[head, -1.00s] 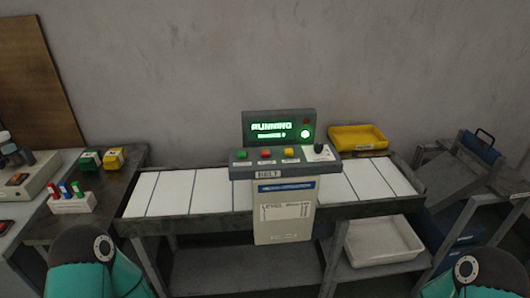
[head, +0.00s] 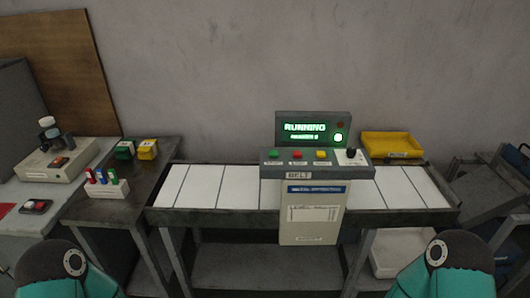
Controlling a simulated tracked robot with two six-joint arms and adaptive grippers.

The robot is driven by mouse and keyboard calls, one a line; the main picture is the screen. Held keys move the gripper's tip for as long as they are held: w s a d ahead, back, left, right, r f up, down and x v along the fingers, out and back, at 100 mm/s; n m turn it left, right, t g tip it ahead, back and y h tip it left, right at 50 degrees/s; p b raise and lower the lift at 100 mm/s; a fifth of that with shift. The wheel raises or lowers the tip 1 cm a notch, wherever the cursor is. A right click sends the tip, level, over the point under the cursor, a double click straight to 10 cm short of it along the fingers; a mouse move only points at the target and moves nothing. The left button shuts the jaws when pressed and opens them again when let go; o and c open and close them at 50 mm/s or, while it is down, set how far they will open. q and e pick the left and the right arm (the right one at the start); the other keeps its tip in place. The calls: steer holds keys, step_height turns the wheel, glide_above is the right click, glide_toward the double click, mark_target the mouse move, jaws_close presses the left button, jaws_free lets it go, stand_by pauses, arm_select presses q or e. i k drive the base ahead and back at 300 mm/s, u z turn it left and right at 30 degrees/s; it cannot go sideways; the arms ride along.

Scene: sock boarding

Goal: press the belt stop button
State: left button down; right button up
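The belt control panel (head: 262,159) stands at the front edge of the belt in the head view, with a "BELT" label on its front. It carries a green button (head: 274,154), a red button (head: 297,155), a yellow button (head: 321,154) and a black knob (head: 351,153). The small labels under the buttons are too small to read. The screen (head: 304,130) above reads "RUNNING" in green, with a green lamp lit beside it. The belt (head: 200,187) has white panels. Teal arm parts of mine show at both lower corners; neither gripper is in view.
A yellow tray (head: 392,145) sits behind the belt's right part. A white bin (head: 400,250) is on the lower shelf. At left, a dark side table (head: 95,208) holds green and yellow boxes and a rack of colored markers (head: 106,187). A grey cart (head: 490,180) stands at right.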

mark_target(296, 154)
steer(key=z, duration=0.65)
steer(key=i, duration=0.15)
steer(key=u, duration=1.95)
steer(key=k, duration=1.35)
steer(key=z, duration=0.75)
steer(key=i, duration=0.45)
steer(key=z, duration=0.7)
steer(key=i, duration=0.95)
steer(key=u, duration=0.1)
